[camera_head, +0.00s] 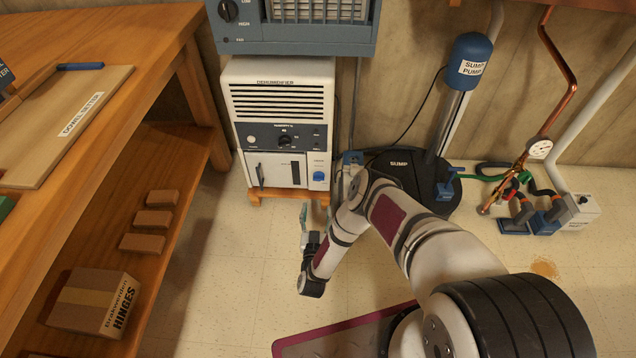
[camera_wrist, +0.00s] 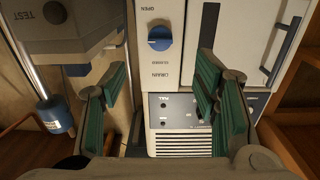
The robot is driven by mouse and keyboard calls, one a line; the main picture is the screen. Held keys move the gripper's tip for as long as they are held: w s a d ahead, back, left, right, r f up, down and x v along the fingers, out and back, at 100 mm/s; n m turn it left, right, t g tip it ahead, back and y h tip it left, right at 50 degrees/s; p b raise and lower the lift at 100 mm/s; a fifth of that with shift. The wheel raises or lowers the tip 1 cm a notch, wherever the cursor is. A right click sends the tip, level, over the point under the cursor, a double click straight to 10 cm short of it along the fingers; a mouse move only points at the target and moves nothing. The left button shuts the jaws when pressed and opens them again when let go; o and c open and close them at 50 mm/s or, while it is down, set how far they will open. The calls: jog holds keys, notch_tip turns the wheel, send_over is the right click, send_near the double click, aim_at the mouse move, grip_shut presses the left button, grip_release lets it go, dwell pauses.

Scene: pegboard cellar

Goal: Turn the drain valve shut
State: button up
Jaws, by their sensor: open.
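The drain valve is a round blue knob (camera_head: 319,177) low on the right of the white dehumidifier's front (camera_head: 286,170). In the wrist view the blue knob (camera_wrist: 160,38) appears upside down, on a white panel lettered "OPEN" and "DRAIN". A light mark shows on its face; its exact setting is hard to read. My gripper (camera_head: 304,222) is in front of and below the dehumidifier. In the wrist view my gripper (camera_wrist: 162,92) is open and empty. Its green-padded fingers stand left and right, with the knob ahead between their lines, apart from both.
A grey box marked "TEST" (camera_wrist: 62,25) is close by the left finger in the wrist view. The black sump cover (camera_head: 400,172) and blue sump pump (camera_head: 471,58) stand right of the dehumidifier. A wooden bench (camera_head: 150,60) is at left.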

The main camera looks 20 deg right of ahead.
aim_at(319, 178)
jog(key=b+x, duration=0.3)
jog(key=x, duration=1)
jog(key=shift+c, duration=0.2)
jog(key=c, duration=1.1)
